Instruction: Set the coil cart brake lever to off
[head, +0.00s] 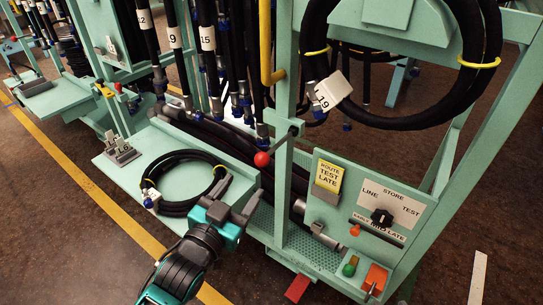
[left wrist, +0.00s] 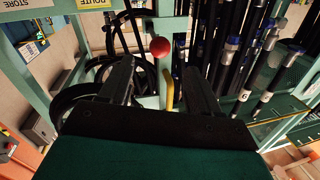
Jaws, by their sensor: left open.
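A lever with a red ball knob (head: 262,159) sticks out from the green cart frame, on a dark rod beside the upright post; I take it for the brake lever. Its knob (left wrist: 160,46) also shows in the left wrist view, beyond and between my fingertips. My left gripper (head: 240,190) is open and empty just in front of and below the knob, apart from it. Its two dark fingers (left wrist: 158,64) are spread in the left wrist view. Any on or off marking for the lever is not readable. My right gripper is not in view.
A coiled black hose (head: 180,207) lies on the green shelf left of my gripper. A larger coil (head: 387,118) hangs at upper right. A control panel (head: 387,207) with a dial stands at right, and a red pedal (head: 297,288) sits low. Hanging hoses crowd behind.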

